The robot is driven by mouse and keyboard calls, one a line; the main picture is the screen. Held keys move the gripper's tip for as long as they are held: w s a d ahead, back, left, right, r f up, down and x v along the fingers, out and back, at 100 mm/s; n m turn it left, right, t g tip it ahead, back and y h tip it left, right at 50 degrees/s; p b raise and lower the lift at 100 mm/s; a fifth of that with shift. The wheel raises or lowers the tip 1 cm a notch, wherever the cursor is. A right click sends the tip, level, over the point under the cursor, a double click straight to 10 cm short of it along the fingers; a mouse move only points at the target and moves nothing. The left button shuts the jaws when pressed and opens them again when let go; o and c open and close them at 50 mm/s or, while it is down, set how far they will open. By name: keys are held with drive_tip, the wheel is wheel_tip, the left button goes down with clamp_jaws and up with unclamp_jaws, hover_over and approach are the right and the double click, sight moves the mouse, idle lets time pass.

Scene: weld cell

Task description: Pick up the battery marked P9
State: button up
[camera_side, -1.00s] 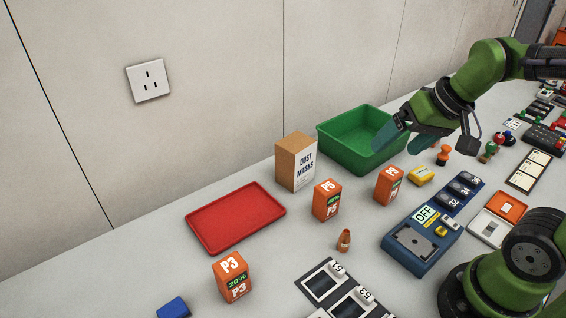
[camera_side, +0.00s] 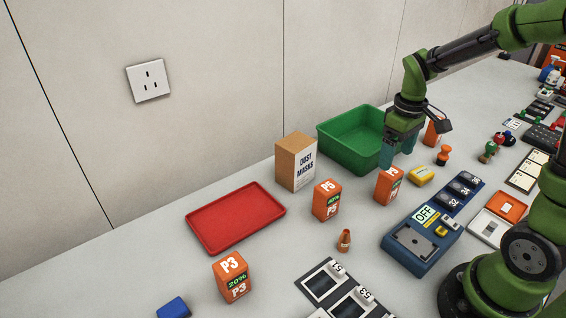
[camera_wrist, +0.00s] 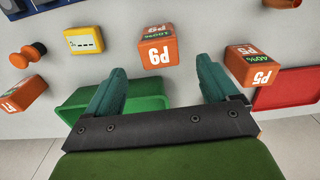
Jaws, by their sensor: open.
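The orange battery marked P9 (camera_wrist: 157,50) stands upright on the table, its label upside down in the wrist view. It also shows in the side view (camera_side: 388,189), just below my fingers, its top partly covered. My gripper (camera_side: 398,164) points downward above and slightly behind it. In the wrist view my gripper (camera_wrist: 160,68) is open and empty, with the battery between the line of its teal fingers but beyond their tips. The P5 battery (camera_side: 327,202) stands to the left in the side view; the P3 battery (camera_side: 232,278) is nearer the camera.
The green bin (camera_side: 341,151) is behind my gripper. A dust mask box (camera_side: 292,168) and red tray (camera_side: 208,238) lie left. A yellow meter (camera_side: 421,176), blue charger (camera_side: 408,261) and another orange battery (camera_side: 433,134) are to the right. A small orange cone-like item (camera_side: 344,241) stands in front.

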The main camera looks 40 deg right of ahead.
sight(392, 172)
wheel_tip(392, 172, down, 9)
drive_tip(key=shift+f, duration=0.2)
idle(0.3)
drive_tip(key=shift+r, duration=0.1)
drive_tip(key=c, duration=1.3)
